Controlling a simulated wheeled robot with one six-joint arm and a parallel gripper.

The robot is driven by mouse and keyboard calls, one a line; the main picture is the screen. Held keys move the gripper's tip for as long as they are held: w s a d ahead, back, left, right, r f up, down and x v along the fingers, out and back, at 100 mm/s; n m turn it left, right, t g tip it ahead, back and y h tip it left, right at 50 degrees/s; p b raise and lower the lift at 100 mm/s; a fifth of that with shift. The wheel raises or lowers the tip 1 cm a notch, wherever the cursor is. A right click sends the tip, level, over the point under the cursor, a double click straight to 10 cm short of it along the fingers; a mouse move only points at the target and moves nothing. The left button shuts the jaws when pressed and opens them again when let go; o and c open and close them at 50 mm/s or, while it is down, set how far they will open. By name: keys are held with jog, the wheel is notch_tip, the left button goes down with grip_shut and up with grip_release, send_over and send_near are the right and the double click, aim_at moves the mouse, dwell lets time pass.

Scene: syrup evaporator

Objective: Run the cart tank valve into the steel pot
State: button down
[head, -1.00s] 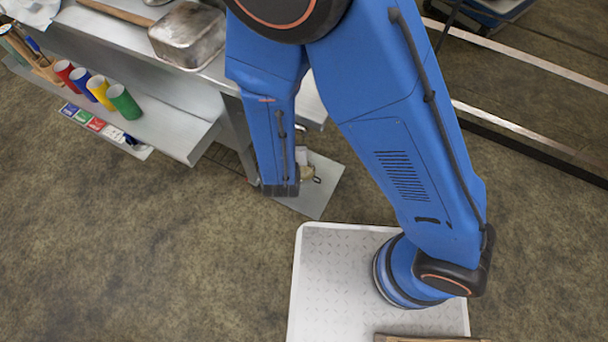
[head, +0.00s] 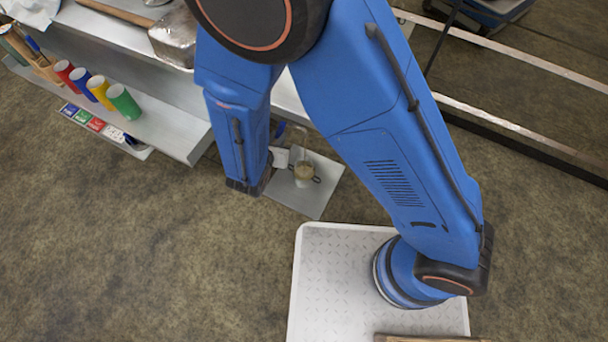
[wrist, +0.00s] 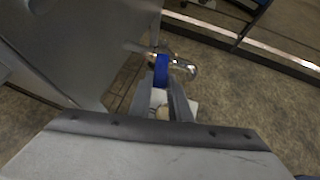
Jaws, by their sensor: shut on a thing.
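In the wrist view, my gripper (wrist: 165,92) is shut on a blue valve handle (wrist: 161,70). The handle sits at a shiny metal spout (wrist: 185,66) beside a large grey metal wall (wrist: 95,40), which looks like the tank's side. In the head view, my arm hides most of my gripper and the valve. A small cup-like vessel with brownish contents (head: 304,172) stands on a grey plate (head: 316,202) near the floor; I cannot tell whether it is the steel pot. Flow from the spout cannot be made out.
A metal bench with a shelf (head: 175,130) stands at left, holding red, blue, yellow and green cylinders (head: 124,101). A dented metal pan (head: 172,38) lies on top. A metal rail (head: 510,62) crosses the upper right. The floor at lower left is clear.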

jog(key=shift+a, duration=0.1)
jog(key=a+m+h, duration=0.2)
jog(key=m, duration=0.1)
jog(key=shift+w+g+h, duration=0.3)
jog(key=shift+w+h, duration=0.05)
jog(key=shift+h, duration=0.05)
jog(key=c, duration=1.5)
grip_release()
jog(key=shift+a, duration=0.1)
jog(key=shift+v, duration=4.5)
